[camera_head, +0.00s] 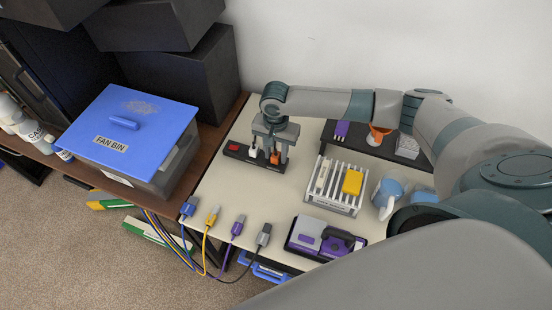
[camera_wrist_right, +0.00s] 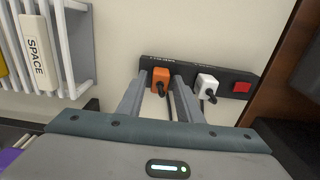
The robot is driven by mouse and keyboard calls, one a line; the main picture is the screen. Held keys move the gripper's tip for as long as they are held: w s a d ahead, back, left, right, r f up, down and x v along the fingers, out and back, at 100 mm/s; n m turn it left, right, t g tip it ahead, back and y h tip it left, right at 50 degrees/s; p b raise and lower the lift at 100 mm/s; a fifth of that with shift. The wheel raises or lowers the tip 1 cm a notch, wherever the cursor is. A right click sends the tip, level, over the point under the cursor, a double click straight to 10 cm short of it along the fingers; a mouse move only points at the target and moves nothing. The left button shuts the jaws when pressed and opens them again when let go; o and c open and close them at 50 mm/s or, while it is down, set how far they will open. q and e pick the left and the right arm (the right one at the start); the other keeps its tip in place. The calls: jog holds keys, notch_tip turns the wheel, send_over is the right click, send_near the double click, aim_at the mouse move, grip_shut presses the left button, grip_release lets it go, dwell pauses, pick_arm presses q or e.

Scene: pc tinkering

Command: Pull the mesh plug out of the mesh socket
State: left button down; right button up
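A dark power strip (camera_head: 235,151) on the table carries an orange plug (camera_head: 275,157), a white plug (camera_head: 253,153) and a red switch. In the wrist view the orange plug (camera_wrist_right: 161,78) and the white plug (camera_wrist_right: 207,86) are seated in the strip (camera_wrist_right: 225,78). My right gripper (camera_head: 270,148) is over the strip. In the wrist view its open fingers (camera_wrist_right: 161,80) point at the strip on either side of the orange plug, apparently with gaps. My left gripper is not in view.
A white rack (camera_head: 337,192) with a yellow block stands right of the strip. A purple-grey device (camera_head: 322,238) sits at the table's front. Several cable ends, one a blue connector (camera_head: 188,208), lie along the front edge. A blue-lidded fan bin (camera_head: 130,125) is left.

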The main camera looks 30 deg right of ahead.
aim_at(276, 155)
grip_shut()
jog(key=shift+r+p, duration=0.6)
jog(key=shift+p, duration=0.5)
dwell(0.4)
jog(key=shift+r+p, duration=1.95)
jog(key=shift+p, duration=0.75)
